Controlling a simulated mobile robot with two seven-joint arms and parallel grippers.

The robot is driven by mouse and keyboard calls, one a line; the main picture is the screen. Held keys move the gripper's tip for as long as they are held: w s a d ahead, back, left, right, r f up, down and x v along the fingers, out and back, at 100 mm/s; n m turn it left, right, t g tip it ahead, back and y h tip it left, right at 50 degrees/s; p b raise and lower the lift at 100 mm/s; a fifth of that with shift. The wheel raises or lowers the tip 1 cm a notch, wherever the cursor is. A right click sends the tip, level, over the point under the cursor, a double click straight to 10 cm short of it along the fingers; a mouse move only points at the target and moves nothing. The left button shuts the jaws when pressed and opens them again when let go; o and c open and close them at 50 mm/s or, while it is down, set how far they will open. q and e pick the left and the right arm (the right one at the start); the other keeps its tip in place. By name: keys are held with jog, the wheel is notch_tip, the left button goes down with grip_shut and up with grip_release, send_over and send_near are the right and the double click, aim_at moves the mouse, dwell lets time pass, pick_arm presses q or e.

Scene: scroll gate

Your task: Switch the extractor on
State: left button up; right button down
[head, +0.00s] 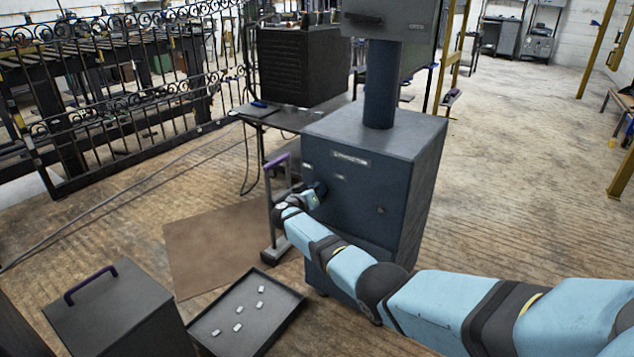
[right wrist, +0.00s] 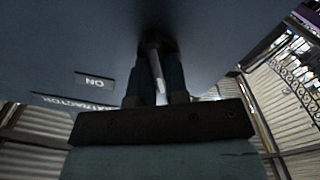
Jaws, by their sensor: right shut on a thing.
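The extractor (head: 350,200) is a dark blue-grey cabinet with a thick pipe on top and a small label plate on its front. My right gripper (head: 318,190) is at the left part of that front face, mostly hidden behind my wrist. In the right wrist view, my right gripper (right wrist: 157,85) is shut on a grey switch lever (right wrist: 154,62) that sticks out of a dark round mount. An ON label (right wrist: 95,81) and the extraction label (right wrist: 75,103) show upside down on the panel there. My left gripper is out of view.
A purple-handled stand (head: 278,200) is close to my right wrist. A black tray (head: 248,315) with several small white pieces and a grey box (head: 115,310) with a purple handle are at lower left. A brown mat (head: 210,245) lies on the floor. Open floor is at right.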

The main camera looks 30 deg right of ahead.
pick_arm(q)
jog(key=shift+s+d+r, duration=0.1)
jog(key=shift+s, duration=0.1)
pick_arm(e)
jog(key=shift+s+d+f+m, duration=0.1)
jog(key=shift+s+m, duration=0.05)
jog(key=shift+m, duration=2.15)
jog(key=shift+s+r+m, duration=0.1)
jog(key=shift+s+m, duration=0.1)
jog(key=shift+m, duration=2.1)
jog(key=shift+s+d+f+m, duration=0.1)
jog(key=shift+s+m, duration=0.05)
jog(key=shift+m, duration=2.15)
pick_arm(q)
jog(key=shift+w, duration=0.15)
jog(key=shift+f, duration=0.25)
pick_arm(e)
jog(key=c, duration=1.1)
grip_release()
pick_arm(q)
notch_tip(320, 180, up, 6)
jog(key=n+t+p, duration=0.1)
jog(key=p, duration=0.4)
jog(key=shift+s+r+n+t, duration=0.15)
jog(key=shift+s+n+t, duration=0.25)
pick_arm(e)
jog(key=shift+v, duration=6.95)
